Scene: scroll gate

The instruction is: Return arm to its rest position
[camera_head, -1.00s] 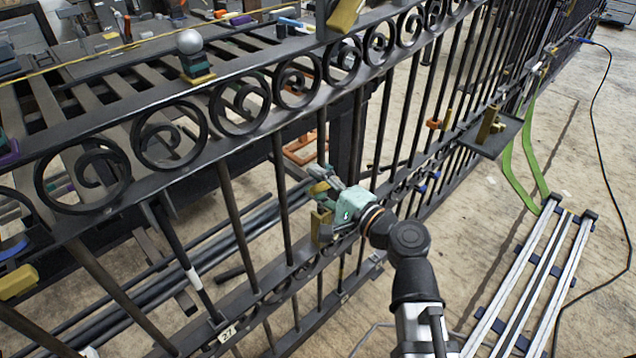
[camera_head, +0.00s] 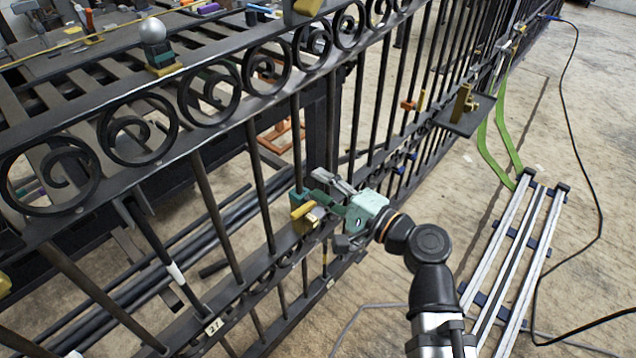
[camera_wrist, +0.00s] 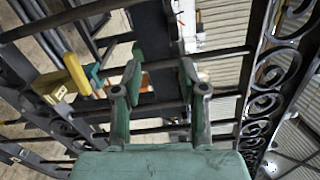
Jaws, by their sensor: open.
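My gripper (camera_head: 322,190) is at the near side of the black scroll gate (camera_head: 262,103), close to its bars, in the head view. The teal gripper body sits at the end of my dark arm, just above the lower scroll rail. In the wrist view my gripper (camera_wrist: 160,84) has its two fingers apart, with gate bars passing behind them and nothing visibly held between them. A yellow clamp (camera_head: 303,212) sits on the gate just left of the fingers; a yellow-handled piece (camera_wrist: 76,72) shows at the left in the wrist view. Contact between fingers and bars cannot be told.
Aluminium rails (camera_head: 520,250) lie on the floor at right. Green straps (camera_head: 487,150) hang near a small dark shelf (camera_head: 466,114) on the gate. A dark cable (camera_head: 566,100) runs along the floor. A slatted table (camera_head: 100,85) stands behind the gate. Floor between gate and rails is mostly clear.

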